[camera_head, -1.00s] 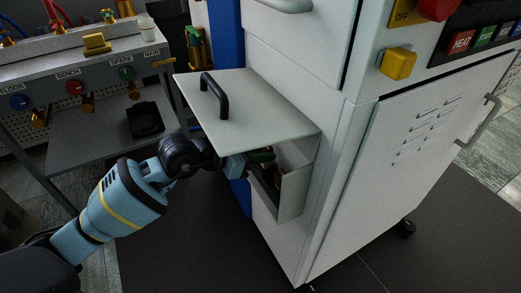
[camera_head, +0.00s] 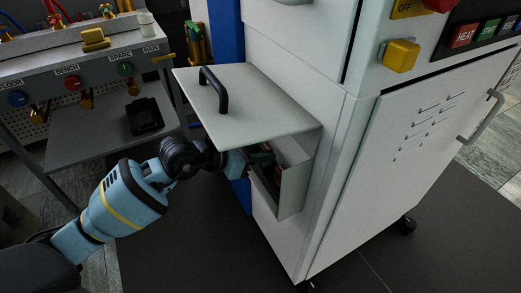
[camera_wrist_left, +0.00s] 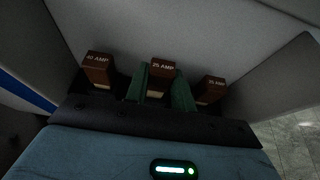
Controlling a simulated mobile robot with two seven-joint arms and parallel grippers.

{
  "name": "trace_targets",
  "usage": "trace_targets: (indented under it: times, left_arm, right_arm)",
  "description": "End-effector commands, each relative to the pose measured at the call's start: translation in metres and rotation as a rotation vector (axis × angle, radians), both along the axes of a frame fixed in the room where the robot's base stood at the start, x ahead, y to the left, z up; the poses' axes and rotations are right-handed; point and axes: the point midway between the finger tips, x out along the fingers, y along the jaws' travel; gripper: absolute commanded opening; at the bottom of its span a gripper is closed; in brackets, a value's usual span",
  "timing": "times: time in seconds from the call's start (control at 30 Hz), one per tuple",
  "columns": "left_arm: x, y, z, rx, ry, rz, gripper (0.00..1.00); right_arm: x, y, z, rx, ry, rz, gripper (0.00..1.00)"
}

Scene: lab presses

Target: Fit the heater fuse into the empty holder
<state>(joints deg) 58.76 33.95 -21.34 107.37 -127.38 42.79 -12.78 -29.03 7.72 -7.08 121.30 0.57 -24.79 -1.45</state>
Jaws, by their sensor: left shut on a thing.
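Three brown fuses show in the left wrist view. The left one (camera_wrist_left: 97,70) reads 40 AMP and the middle one (camera_wrist_left: 162,69) reads 25 AMP. The right one (camera_wrist_left: 211,88) has a label too small to read surely. My left gripper (camera_wrist_left: 160,88) has its green fingers on both sides of the middle fuse and is shut on it. In the head view the left gripper (camera_head: 262,155) reaches into the open fuse box (camera_head: 293,188) on the white press. The fuse seats are dark and mostly hidden, so I cannot tell how the middle fuse sits. My right gripper is not in view.
A raised lid (camera_head: 245,105) with a black handle (camera_head: 214,90) stands over the gripper. The press door (camera_head: 420,140) is to the right. A bench (camera_head: 65,125) with valves and a black tray (camera_head: 145,117) is at left.

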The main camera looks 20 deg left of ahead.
Motion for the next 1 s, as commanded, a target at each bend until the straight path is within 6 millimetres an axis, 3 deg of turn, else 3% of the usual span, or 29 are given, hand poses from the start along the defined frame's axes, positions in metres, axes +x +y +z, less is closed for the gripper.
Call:
trace_targets:
  times: [0.73,0.77,0.93,1.0]
  left_arm:
    - [0.000,0.000,-0.012,-0.001,0.002,0.001,0.02]
    - [0.000,0.000,-0.012,-0.001,0.002,0.001,0.29]
    - [0.000,0.000,-0.012,0.000,0.001,0.000,0.50]
    - [0.000,0.000,-0.011,-0.001,0.001,0.000,0.50]
  right_arm:
    - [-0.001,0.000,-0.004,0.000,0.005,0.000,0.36]
    - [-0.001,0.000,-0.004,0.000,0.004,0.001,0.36]
    - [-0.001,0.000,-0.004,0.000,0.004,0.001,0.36]
    - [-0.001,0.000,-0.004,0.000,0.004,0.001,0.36]
